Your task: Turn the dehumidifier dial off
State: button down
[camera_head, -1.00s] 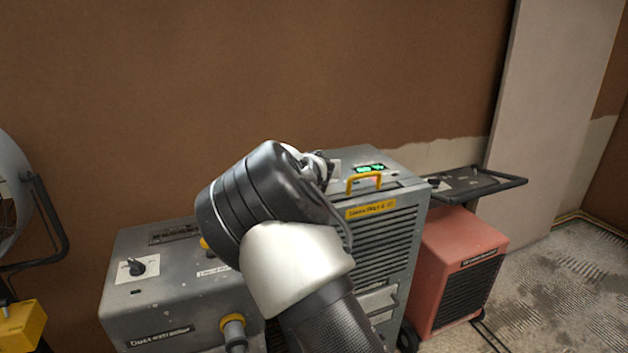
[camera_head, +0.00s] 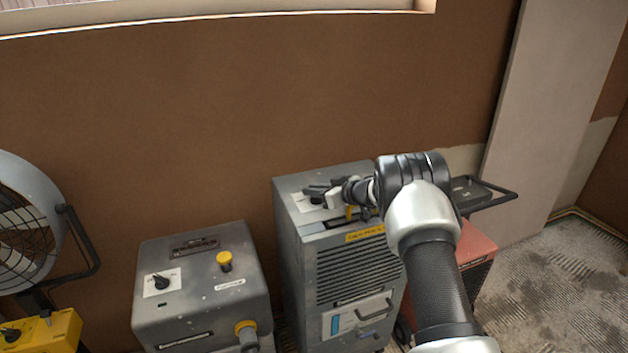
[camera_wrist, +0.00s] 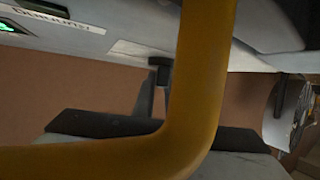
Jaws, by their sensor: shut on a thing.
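The grey dehumidifier (camera_head: 345,265) stands against the brown wall, with a yellow handle (camera_head: 350,212) on its top. Its dial (camera_head: 314,199) is on the top at the left, by a pale plate, and is mostly covered by my gripper (camera_head: 322,194). My gripper reaches in from the right, low over the top, and is shut on the dial. In the wrist view the yellow handle (camera_wrist: 200,90) crosses close in front of the camera and hides much of the grip. A green display (camera_wrist: 8,27) shows at the upper left there. I cannot read the dial's pointer.
A second grey box (camera_head: 200,290) at the left has its own black dial (camera_head: 161,283) and a yellow button (camera_head: 224,261). A fan (camera_head: 25,225) stands far left. A red machine (camera_head: 475,255) and a dark cart (camera_head: 485,192) are right of the dehumidifier. Bare floor lies at right.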

jog(key=shift+f+n+g+y+p, duration=0.1)
jog(key=shift+n+g+y+p, duration=0.2)
jog(key=shift+n+g+p, duration=0.1)
jog(key=c, duration=1.8)
grip_release()
jog(key=v, duration=1.7)
jog(key=shift+p, duration=0.3)
jog(key=shift+d, duration=0.15)
